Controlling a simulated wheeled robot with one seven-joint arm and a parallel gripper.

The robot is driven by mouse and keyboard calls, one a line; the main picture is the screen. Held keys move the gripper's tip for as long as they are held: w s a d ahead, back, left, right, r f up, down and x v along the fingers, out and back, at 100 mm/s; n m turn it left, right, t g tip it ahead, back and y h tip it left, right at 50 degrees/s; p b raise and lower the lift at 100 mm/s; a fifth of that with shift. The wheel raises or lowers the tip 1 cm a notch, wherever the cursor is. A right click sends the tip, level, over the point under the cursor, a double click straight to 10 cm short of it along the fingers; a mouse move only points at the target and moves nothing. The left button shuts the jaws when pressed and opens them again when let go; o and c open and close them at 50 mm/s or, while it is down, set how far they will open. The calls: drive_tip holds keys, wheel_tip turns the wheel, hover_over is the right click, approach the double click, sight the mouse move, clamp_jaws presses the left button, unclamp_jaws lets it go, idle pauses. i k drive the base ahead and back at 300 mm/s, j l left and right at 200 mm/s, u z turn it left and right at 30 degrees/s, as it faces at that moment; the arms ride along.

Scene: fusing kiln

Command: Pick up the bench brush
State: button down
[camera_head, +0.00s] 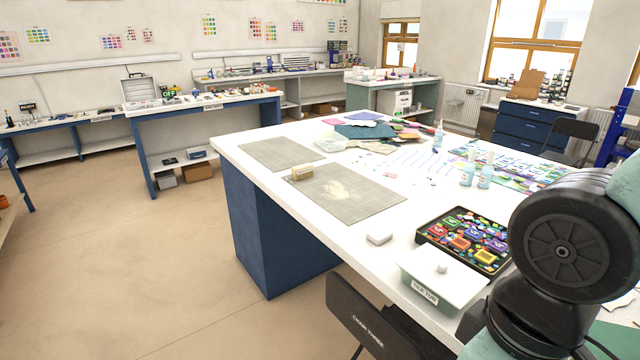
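A small tan block-shaped thing with a paler lower part (302,172) sits at the left corner of the nearer grey cutting mat (350,198), on the white worktable (245,172). It looks like the bench brush, but it is too small to be sure. Nothing touches it from above. My gripper is not in view. Only a dark round joint and pale green links of my arm show at the right edge, well apart from the tan thing, and they hide part of the table's right side.
A black tray of coloured pieces (422,231), a lidded white tub (410,268) and a white block (379,238) stand near the table's front edge. Bottles (467,172) stand farther back. A dark chair (368,318) is against the near side. Open floor (130,250) lies left.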

sight(302, 171)
drive_tip(key=i+j, duration=0.15)
drive_tip(key=j, duration=0.25)
drive_tip(key=i+j, duration=0.15)
drive_tip(key=j, duration=0.25)
drive_tip(key=i+j+z, duration=0.1)
drive_tip(key=j, duration=0.3)
drive_tip(key=i+j, duration=0.15)
drive_tip(key=j, duration=0.25)
drive_tip(key=i+j+z, duration=0.1)
drive_tip(key=j, duration=0.3)
drive_tip(key=i+j, duration=0.3)
drive_tip(key=i+j+z, duration=0.1)
drive_tip(key=i+j, duration=0.15)
drive_tip(key=j, duration=0.2)
drive_tip(key=i+j, duration=0.3)
drive_tip(key=i+j+z, duration=0.1)
drive_tip(key=i+j, duration=0.15)
drive_tip(key=j, duration=0.25)
drive_tip(key=i+j, duration=0.25)
drive_tip(key=j, duration=0.15)
drive_tip(key=i+j+z, duration=0.1)
drive_tip(key=i, duration=0.3)
drive_tip(key=j, duration=0.1)
